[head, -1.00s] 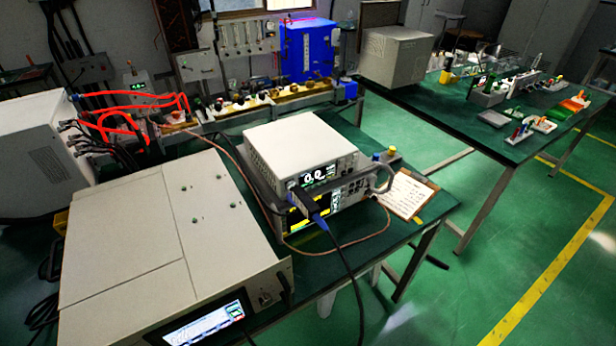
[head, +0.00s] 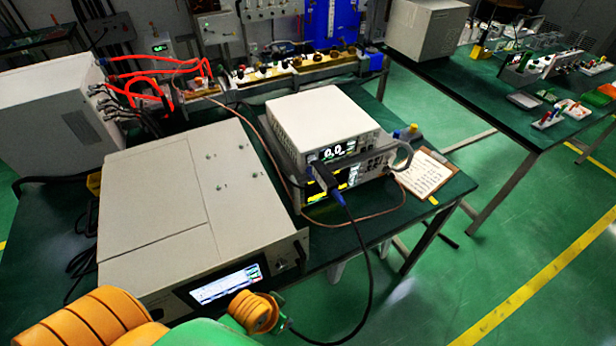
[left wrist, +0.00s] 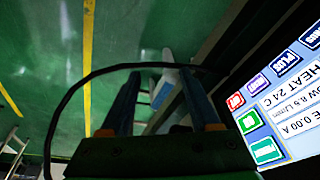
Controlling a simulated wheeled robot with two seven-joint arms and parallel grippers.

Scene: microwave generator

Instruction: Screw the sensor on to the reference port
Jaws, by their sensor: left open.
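The power meter (head: 322,122) is a light box on the bench, its display reading about 0.0. A dark sensor body (head: 322,174) with a blue end is at its front; whether it is attached to a port is unclear. A black cable (head: 369,265) runs down from it. I cannot make out the reference port. In the left wrist view my left gripper (left wrist: 160,76) is open and empty, with a black cable (left wrist: 75,88) curving past its fingertips. My orange and green arm shows at the bottom of the head view, its fingers not clear. My right gripper is not in view.
A large beige unit (head: 165,200) with a lit screen (head: 225,285) stands at the bench's left front; a lit screen also fills the wrist view's right side. A clipboard (head: 420,176) lies right of the meter. The waveguide rail (head: 285,74) runs behind. Open green floor lies right.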

